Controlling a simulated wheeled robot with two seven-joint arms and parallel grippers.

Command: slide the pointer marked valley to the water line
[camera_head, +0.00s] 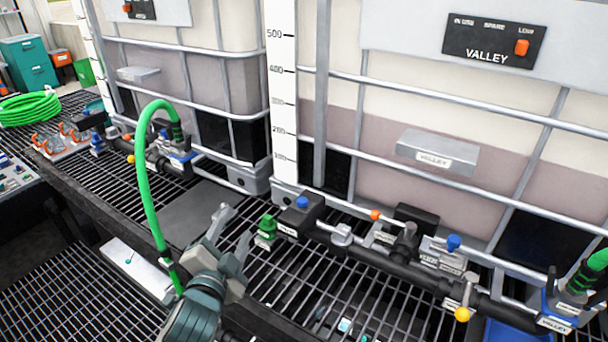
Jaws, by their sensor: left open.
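The tank marked VALLEY (455,110) stands at the right behind a metal cage. Its water line (450,140) shows as the edge between pale wall above and mauve below. A white scale strip (282,100) with numbers runs up its left side; the water line lies near the 300 region. A grey block labelled VALLEY (437,151) sits at the cage front, below the water line; I cannot tell whether it is the pointer. No other clear pointer shows. My left gripper (233,232) is open and empty over the grating, left of a green fitting. My right gripper is out of view.
A black pipe manifold (350,253) with valves and a green fitting (267,229) runs before the tank. A green hose (150,190) arches at the left behind my left arm. A VALLEY panel (494,42) has an orange slider at LOW. A second tank (190,70) stands left.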

